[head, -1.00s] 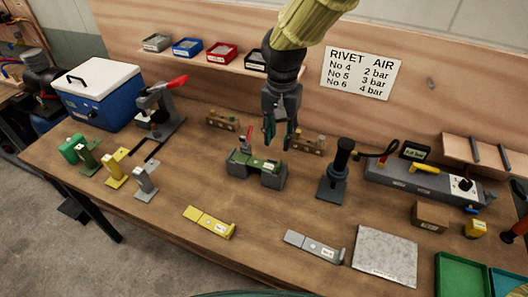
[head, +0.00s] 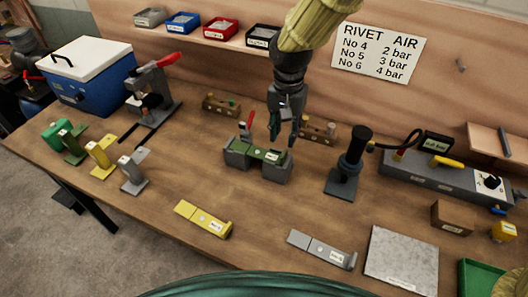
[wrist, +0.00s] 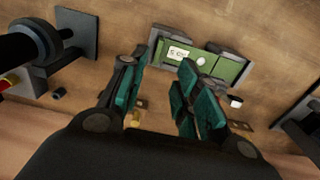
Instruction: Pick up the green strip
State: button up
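The green strip (head: 263,152) lies across two grey blocks of a small holder (head: 237,158), with a red-handled clamp (head: 247,124) at its left rear. It has a small white label. In the wrist view the green strip (wrist: 226,68) shows beyond the fingertips, its label at the left. My gripper (head: 283,138) is open and empty, pointing down just above and behind the strip in the head view. In the wrist view my gripper (wrist: 160,82) has its two teal-padded fingers well apart, with bare table between them. I cannot tell the exact height gap.
A dark post tool (head: 349,165) stands right of the holder. A wooden block (head: 318,129) sits behind it. A yellow strip (head: 203,219) and a grey strip (head: 321,249) lie in front. Upright green (head: 73,146), yellow and grey brackets stand left. Table just before the holder is clear.

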aim_at(285, 152)
notch_tip(285, 152, down, 2)
jog(key=shift+w, duration=0.1)
jog(key=shift+d+f+p, duration=0.15)
jog(key=shift+f+p, duration=0.6)
jog(key=shift+f, duration=0.4)
jog(key=shift+d+f+p, duration=0.1)
jog(key=shift+f+p, duration=0.45)
jog(key=shift+f, duration=1.25)
grip_shut()
